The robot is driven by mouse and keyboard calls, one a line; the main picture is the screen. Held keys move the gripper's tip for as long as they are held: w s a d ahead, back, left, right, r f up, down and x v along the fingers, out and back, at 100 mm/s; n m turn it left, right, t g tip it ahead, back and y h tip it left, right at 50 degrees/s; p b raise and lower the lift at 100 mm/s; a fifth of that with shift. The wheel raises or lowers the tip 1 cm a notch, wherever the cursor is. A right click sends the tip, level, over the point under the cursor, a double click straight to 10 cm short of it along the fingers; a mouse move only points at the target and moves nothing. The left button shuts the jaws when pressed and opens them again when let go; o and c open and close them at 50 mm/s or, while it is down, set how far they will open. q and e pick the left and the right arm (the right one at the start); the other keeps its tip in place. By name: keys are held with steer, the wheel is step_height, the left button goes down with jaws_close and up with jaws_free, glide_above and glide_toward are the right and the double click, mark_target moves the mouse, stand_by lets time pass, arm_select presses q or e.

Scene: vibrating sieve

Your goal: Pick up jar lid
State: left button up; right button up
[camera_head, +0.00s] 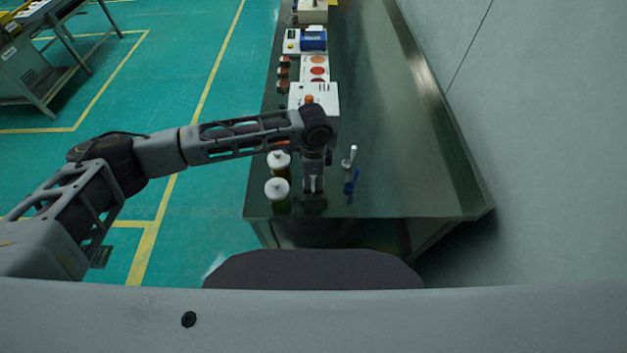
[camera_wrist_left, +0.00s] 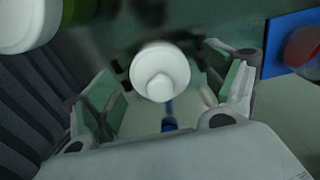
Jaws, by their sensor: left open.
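My left gripper (camera_head: 313,190) points down over the near end of the dark table, just right of two jars with white knobbed lids, the nearer jar lid (camera_head: 276,187) and the farther jar lid (camera_head: 279,159). In the left wrist view the gripper (camera_wrist_left: 172,92) is open, with its green-padded fingers apart. A round white lid with a central knob (camera_wrist_left: 160,72) shows between and beyond the fingers. I cannot tell whether it touches them or what lies under it. Part of another white-topped jar (camera_wrist_left: 25,22) shows at the upper left. My right gripper is out of view.
A blue-and-white tool (camera_head: 350,171) stands or lies right of the gripper. A white box (camera_head: 316,97), a panel with orange-red discs (camera_head: 315,68) and a blue device (camera_head: 314,40) stand farther along. The table's right side (camera_head: 410,150) is clear, near a wall.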

arm_select(q)
steer(key=shift+c, duration=0.3)
steer(key=c, duration=0.8)
steer(key=shift+r, duration=0.1)
steer(key=shift+r+b, duration=0.45)
steer(key=shift+r, duration=4.5)
